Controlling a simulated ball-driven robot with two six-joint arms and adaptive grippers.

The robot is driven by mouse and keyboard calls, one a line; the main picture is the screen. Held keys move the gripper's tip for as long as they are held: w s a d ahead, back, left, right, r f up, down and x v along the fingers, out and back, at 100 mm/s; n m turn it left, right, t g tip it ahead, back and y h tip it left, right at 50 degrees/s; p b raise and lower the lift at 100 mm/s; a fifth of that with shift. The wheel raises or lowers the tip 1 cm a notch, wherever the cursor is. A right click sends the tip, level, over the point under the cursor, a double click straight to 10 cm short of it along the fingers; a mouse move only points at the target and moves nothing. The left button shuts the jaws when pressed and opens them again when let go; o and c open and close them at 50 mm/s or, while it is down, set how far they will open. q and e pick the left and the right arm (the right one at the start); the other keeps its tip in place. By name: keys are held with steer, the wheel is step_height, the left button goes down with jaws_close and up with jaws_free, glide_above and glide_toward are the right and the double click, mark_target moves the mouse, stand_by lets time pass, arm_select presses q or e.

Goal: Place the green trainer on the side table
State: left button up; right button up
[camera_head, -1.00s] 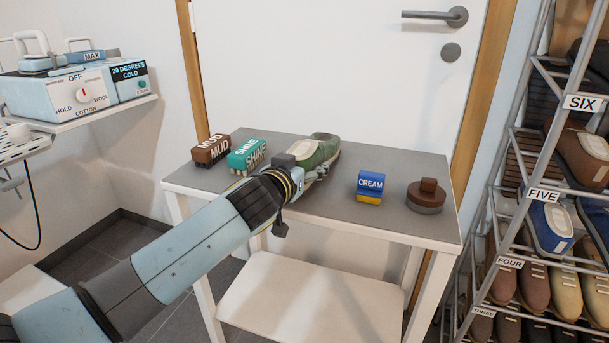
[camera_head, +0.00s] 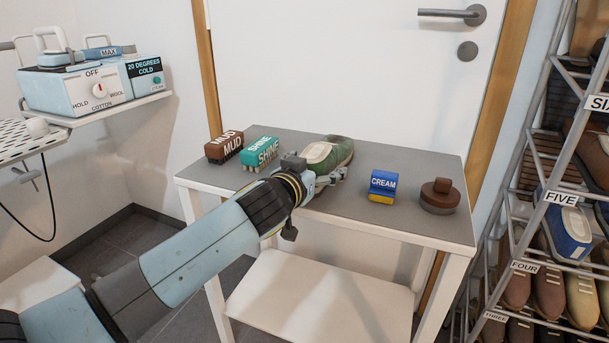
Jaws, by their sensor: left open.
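The green trainer (camera_head: 335,150) rests on the grey top of the side table (camera_head: 400,226), near its back edge in the middle. Its toe points to the back right. My left gripper (camera_head: 330,178) is at the near end of the trainer, low over the table top, with its fingers open. The wrist hides part of the trainer's near end, so I cannot tell whether the fingers touch it. My right gripper is not in view.
A brown MUD brush (camera_head: 224,147) and a green SHINE brush (camera_head: 261,153) stand left of the trainer. A CREAM box (camera_head: 383,184) and a round brown item (camera_head: 439,196) stand right. A shoe rack (camera_head: 548,170) is at the far right.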

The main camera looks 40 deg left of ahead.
arm_select(q)
steer(key=v, duration=1.1)
